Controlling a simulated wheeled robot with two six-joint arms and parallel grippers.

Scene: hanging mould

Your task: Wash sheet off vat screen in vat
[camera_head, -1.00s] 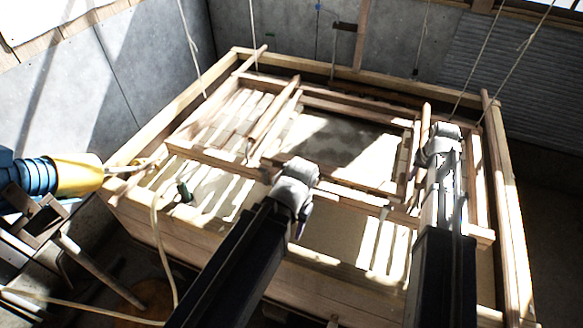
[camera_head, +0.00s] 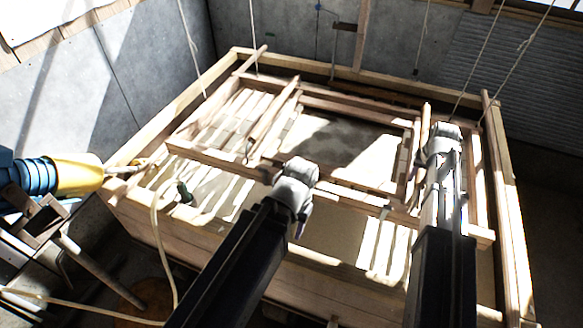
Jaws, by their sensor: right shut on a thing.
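A large wooden vat (camera_head: 190,250) fills the middle of the head view, with pale liquid inside. A wooden frame hung on cords lies across it and holds the vat screen (camera_head: 335,145), a flat greyish panel crossed by bright sunlight. I cannot make out a separate sheet on it. My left gripper (camera_head: 297,172) is at the frame's near rail; its fingers are hidden by its own wrist, so its opening does not show. My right gripper (camera_head: 440,135) is at the frame's right side, shut on the wooden frame there; its fingertips are mostly hidden.
A yellow and blue machine (camera_head: 60,174) stands at the vat's left edge, with a pale hose (camera_head: 157,235) hanging down beside it. Cords (camera_head: 190,45) hang from above on both sides. Grey walls close off the back and left.

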